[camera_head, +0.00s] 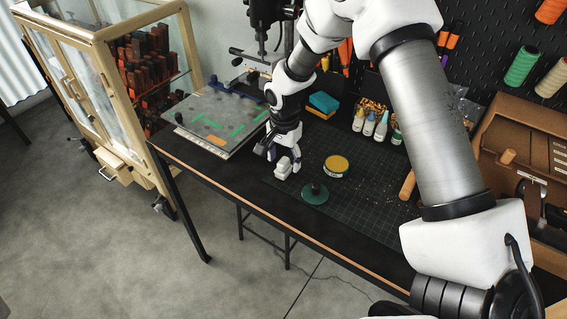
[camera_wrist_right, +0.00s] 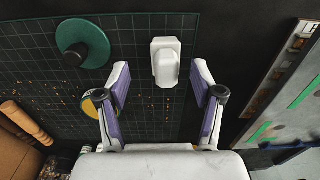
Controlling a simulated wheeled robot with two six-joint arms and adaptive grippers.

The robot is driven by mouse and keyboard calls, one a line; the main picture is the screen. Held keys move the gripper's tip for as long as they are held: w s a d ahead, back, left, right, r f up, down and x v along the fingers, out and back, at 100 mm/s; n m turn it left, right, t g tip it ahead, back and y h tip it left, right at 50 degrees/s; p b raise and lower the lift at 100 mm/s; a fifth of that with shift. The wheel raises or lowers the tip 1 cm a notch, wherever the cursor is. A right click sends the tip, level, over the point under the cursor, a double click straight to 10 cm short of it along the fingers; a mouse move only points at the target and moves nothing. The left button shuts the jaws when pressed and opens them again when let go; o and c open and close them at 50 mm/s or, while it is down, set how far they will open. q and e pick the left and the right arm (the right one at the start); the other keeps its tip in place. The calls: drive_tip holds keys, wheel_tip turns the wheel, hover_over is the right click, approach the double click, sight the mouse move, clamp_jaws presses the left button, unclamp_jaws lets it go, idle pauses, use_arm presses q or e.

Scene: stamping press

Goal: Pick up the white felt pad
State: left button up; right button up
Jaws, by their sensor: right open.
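The white felt pad (camera_wrist_right: 165,64) is a small white block with a rounded raised grip, upright near the edge of the dark green cutting mat. In the head view it shows as a white shape (camera_head: 284,170) just below my right gripper (camera_head: 279,151). In the right wrist view, my right gripper (camera_wrist_right: 161,84) is open. One purple-padded finger is on each side of the pad's line, with a gap to each. I cannot tell how far the fingertips are above the mat. My left gripper is not in view.
A green disc with a knob (camera_head: 315,192) and a round yellow-topped tin (camera_head: 336,166) stand close by on the mat (camera_head: 360,205). The grey press plate (camera_head: 215,115) lies to the left. Several small bottles (camera_head: 369,126) and a brown wooden case (camera_head: 520,130) are behind and right.

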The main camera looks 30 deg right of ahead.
sight(283, 161)
drive_tip(key=f, duration=0.1)
drive_tip(key=w+f, duration=0.1)
drive_tip(key=f, duration=0.3)
drive_tip(key=shift+w+d+p, duration=0.25)
drive_tip(key=shift+d+p, duration=0.15)
drive_tip(key=shift+s+a+r, duration=0.1)
drive_tip(key=shift+s+r, duration=0.05)
drive_tip(key=shift+s+a+r, duration=0.1)
drive_tip(key=shift+s+r, duration=0.05)
drive_tip(key=shift+s, duration=0.05)
drive_tip(key=c, duration=0.6)
drive_tip(key=shift+s, duration=0.1)
drive_tip(key=c, duration=0.5)
drive_tip(key=shift+c, duration=0.8)
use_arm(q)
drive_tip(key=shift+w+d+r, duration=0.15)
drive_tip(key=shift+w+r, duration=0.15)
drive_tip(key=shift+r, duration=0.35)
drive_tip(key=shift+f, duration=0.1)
